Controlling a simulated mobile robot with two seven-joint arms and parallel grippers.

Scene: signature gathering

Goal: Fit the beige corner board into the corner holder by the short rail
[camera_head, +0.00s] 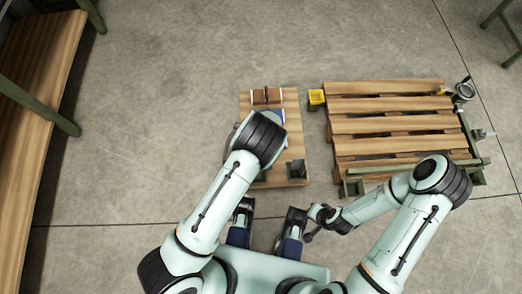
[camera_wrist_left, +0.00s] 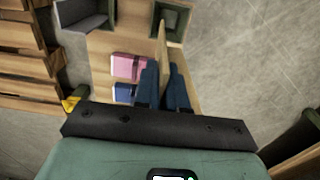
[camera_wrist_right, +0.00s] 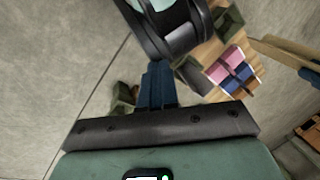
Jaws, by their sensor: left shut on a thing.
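My left gripper (camera_wrist_left: 164,90) is shut on the beige corner board (camera_wrist_left: 163,55), a thin panel standing up between its blue fingers. It hangs over a small wooden table (camera_wrist_left: 120,43); how far above I cannot tell. In the right wrist view the beige board (camera_wrist_right: 285,50) shows at the right. In the head view my left arm hides the board. Green holders stand at the pallet's near left corner (camera_head: 353,187) and near right corner (camera_head: 478,177); I cannot tell which is by the short rail. My right gripper (camera_wrist_right: 156,85) is shut and empty, away from the board.
A slatted wooden pallet (camera_head: 390,105) lies right of the small table. A yellow block (camera_head: 317,98) sits at its far left corner. Pink (camera_wrist_left: 127,66) and blue (camera_wrist_left: 124,92) pieces and a green box (camera_wrist_left: 184,35) are on the table. Bare floor lies beyond.

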